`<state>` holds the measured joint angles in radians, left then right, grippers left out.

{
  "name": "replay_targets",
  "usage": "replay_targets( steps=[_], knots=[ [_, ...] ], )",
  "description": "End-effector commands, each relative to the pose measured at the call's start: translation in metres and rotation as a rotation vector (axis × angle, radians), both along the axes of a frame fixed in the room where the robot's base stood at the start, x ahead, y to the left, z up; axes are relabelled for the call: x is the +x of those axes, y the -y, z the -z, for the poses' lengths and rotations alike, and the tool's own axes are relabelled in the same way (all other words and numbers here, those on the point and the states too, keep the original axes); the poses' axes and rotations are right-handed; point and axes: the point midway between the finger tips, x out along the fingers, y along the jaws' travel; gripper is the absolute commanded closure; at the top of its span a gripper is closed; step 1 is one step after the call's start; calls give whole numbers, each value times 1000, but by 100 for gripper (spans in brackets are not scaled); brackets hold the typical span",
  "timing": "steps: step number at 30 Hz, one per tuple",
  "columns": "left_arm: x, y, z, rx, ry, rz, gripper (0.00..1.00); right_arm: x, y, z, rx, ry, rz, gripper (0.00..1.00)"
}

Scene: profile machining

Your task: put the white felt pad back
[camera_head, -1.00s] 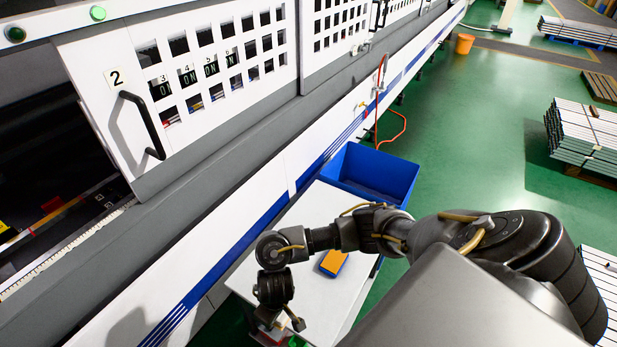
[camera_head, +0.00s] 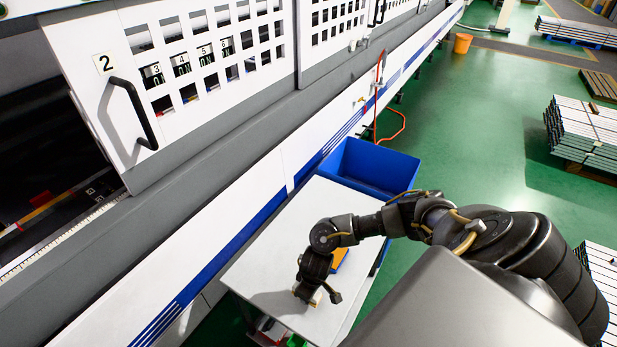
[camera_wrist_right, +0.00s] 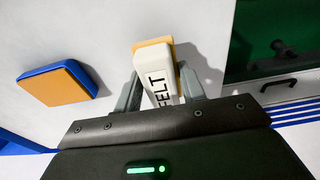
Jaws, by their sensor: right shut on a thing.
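The white felt pad (camera_wrist_right: 161,75) is a block lettered "FELT" with a tan face at its far end, seen in the right wrist view. My right gripper (camera_wrist_right: 160,92) is shut on it, one finger on each side. In the head view, my right gripper (camera_head: 309,291) is low over the front part of the white table top (camera_head: 270,250). The pad is mostly hidden there by the wrist. I cannot tell whether the pad touches the table. My left gripper is out of view.
A blue-and-orange pad (camera_wrist_right: 58,85) lies on the table beside the gripper; in the head view the arm partly covers it (camera_head: 340,259). A blue bin (camera_head: 372,168) stands at the table's far end. The white machine (camera_head: 230,200) runs along the left.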

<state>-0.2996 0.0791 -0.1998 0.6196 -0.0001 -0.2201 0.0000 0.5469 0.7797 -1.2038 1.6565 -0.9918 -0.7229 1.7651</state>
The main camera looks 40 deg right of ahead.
Motion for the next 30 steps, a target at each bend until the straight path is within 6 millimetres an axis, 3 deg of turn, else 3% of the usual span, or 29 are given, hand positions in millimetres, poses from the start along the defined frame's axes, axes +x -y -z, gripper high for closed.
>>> replay_targets(
  steps=[1, 5, 18, 19, 23, 30],
  knots=[
    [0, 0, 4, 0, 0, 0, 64, -1, -3, 11, 3, -4, -1, 81],
    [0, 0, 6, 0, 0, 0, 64, 0, -3, 24, 2, -2, -1, 81],
    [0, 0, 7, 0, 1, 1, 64, -1, -3, 30, 4, -1, -1, 81],
    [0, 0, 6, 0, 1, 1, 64, 0, -3, 30, 3, -1, -1, 57],
    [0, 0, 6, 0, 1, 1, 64, 0, -3, 29, 3, -1, -2, 40],
    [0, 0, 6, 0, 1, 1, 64, 0, -3, 29, 3, -1, -2, 38]
  ],
)
